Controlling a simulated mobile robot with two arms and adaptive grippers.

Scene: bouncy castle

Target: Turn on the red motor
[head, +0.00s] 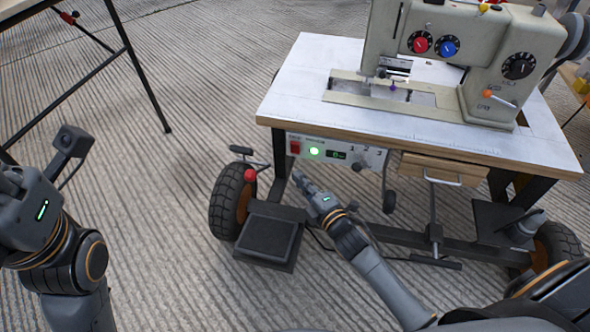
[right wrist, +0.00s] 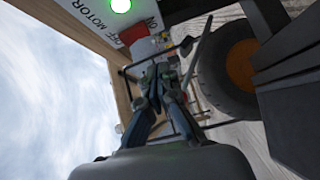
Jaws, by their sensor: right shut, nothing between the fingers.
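The white control panel (head: 336,154) hangs under the front edge of the sewing table. Its red motor switch (head: 294,148) is at the left end, beside a glowing green light (head: 314,152). In the right wrist view the red switch (right wrist: 134,34) sits between the OFF and ON lettering, next to MOTOR; its rocker position is unclear. My right gripper (head: 298,176) is shut and empty, just below the switch; its fingers (right wrist: 160,74) look apart from it. My left gripper (head: 14,178) is at the left edge, far from the panel, with its fingers unclear.
A sewing machine (head: 440,50) stands on the white table (head: 310,80). A wooden drawer (head: 445,168) is right of the panel. A black wheel (head: 232,200) and a foot pedal (head: 268,238) are below.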

